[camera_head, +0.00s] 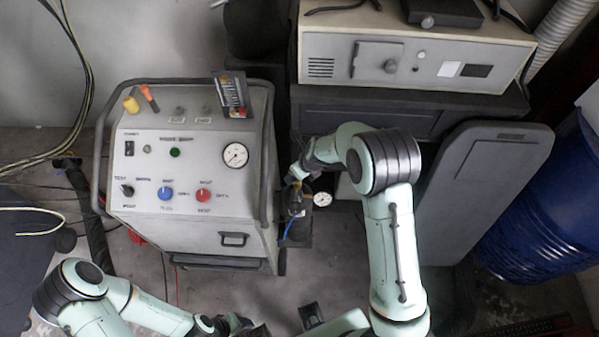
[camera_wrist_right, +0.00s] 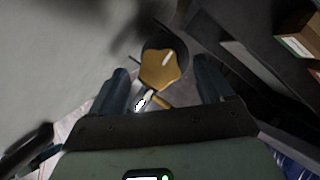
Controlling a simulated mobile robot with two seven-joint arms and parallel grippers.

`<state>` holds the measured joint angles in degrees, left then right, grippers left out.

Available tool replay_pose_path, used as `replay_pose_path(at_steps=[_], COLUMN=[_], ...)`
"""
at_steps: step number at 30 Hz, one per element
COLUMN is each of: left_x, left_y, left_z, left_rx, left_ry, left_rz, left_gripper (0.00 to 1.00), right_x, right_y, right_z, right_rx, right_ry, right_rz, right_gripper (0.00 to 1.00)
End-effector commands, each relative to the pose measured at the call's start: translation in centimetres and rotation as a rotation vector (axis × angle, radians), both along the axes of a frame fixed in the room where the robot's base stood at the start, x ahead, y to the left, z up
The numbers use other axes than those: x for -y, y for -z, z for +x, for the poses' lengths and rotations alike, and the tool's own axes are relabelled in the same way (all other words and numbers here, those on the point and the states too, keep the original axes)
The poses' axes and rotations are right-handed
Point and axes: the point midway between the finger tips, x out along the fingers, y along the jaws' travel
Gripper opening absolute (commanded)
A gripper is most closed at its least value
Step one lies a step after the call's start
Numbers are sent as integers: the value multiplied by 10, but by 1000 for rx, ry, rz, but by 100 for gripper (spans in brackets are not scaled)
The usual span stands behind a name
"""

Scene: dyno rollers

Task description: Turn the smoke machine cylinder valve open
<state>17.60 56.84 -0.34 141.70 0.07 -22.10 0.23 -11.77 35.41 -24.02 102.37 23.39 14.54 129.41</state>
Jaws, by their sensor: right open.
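The cylinder valve shows in the right wrist view as a yellow-orange lobed handle (camera_wrist_right: 163,70), with a bright metal part and a brass-coloured stem below it. My right gripper (camera_wrist_right: 164,90) is open, with one dark finger on each side of the handle in that view; I cannot tell whether either touches it. In the head view my right gripper (camera_head: 297,195) is beside the smoke machine (camera_head: 215,185), near a small round gauge (camera_head: 322,199), and the handle is hidden there. My left gripper (camera_head: 235,325) is low at the bottom edge, partly cut off, its opening unclear.
The grey smoke machine with knobs and a dial stands left of my right gripper. A dark cabinet (camera_head: 370,100) carries a beige box (camera_head: 415,60) behind. A leaning grey panel (camera_head: 490,175) and blue drum (camera_head: 540,215) stand right. Cables lie on the left floor.

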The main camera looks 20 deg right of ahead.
Motion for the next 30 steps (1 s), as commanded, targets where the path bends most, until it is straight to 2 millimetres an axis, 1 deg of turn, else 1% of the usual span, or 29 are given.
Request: replay_pose_path(at_steps=[7,8,9,11,12,13,23,30], left_x=[0,0,0,0,0,0,0,0], left_y=[0,0,0,0,0,0,0,2], left_z=[0,0,0,0,0,0,0,-1], left_rx=[1,1,1,1,1,0,0,-1], left_ry=[0,0,0,0,0,0,0,0], left_rz=[0,0,0,0,0,0,0,0], left_gripper=[54,54,54,54,54,54,54,54], right_x=[0,0,0,0,0,0,1,3], right_y=[1,1,1,1,1,1,1,1], right_z=[0,0,0,0,0,0,0,1], right_rx=[0,0,0,0,0,0,-1,0], right_ry=[0,0,0,0,0,0,-31,-158], right_rz=[0,0,0,0,0,0,0,0], right_gripper=[80,77,64,44,31,24,24,24])
